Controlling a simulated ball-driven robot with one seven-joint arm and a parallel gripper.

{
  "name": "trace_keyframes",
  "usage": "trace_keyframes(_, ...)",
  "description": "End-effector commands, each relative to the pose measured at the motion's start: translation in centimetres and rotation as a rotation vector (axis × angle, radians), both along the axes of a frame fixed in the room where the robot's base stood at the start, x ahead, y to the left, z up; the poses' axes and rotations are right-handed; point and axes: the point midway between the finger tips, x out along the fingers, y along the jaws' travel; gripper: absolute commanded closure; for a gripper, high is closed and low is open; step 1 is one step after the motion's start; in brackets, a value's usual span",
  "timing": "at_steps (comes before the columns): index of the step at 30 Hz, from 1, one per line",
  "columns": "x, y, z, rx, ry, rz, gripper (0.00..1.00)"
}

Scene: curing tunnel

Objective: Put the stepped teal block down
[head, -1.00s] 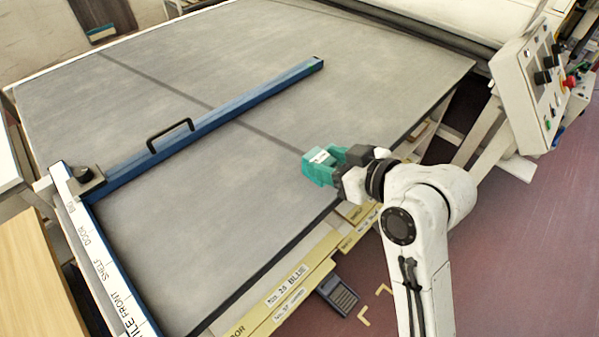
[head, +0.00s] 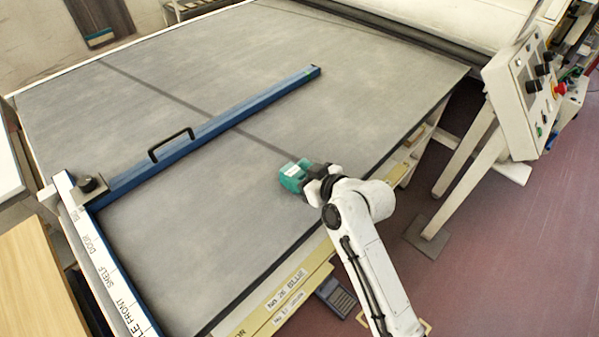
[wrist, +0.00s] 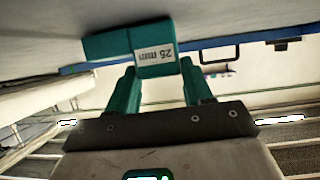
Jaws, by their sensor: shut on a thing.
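The stepped teal block (head: 291,176) has a white label on its face. It is at or just above the grey belt surface (head: 190,190), near the belt's right front edge; I cannot tell whether it touches. My gripper (head: 308,181) is shut on it, coming from the lower right. In the wrist view the block (wrist: 110,43) sits between the tips of the teal fingers of my gripper (wrist: 160,75), its label reading 25. The parts of the block behind the jaws are hidden.
A blue fence bar (head: 225,122) with a black handle (head: 171,145) crosses the belt beyond the block. A white labelled rail (head: 95,245) runs along the left. A control box (head: 525,85) stands at right. Belt around the block is clear.

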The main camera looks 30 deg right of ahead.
Motion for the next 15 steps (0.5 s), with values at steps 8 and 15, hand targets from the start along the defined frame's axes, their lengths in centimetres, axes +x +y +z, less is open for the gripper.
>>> trace_keyframes(8,0.01,0.04,-0.14,0.0,-0.002,0.0,0.83)
trace_keyframes(15,0.0,0.04,-0.36,0.0,-0.001,0.0,0.37)
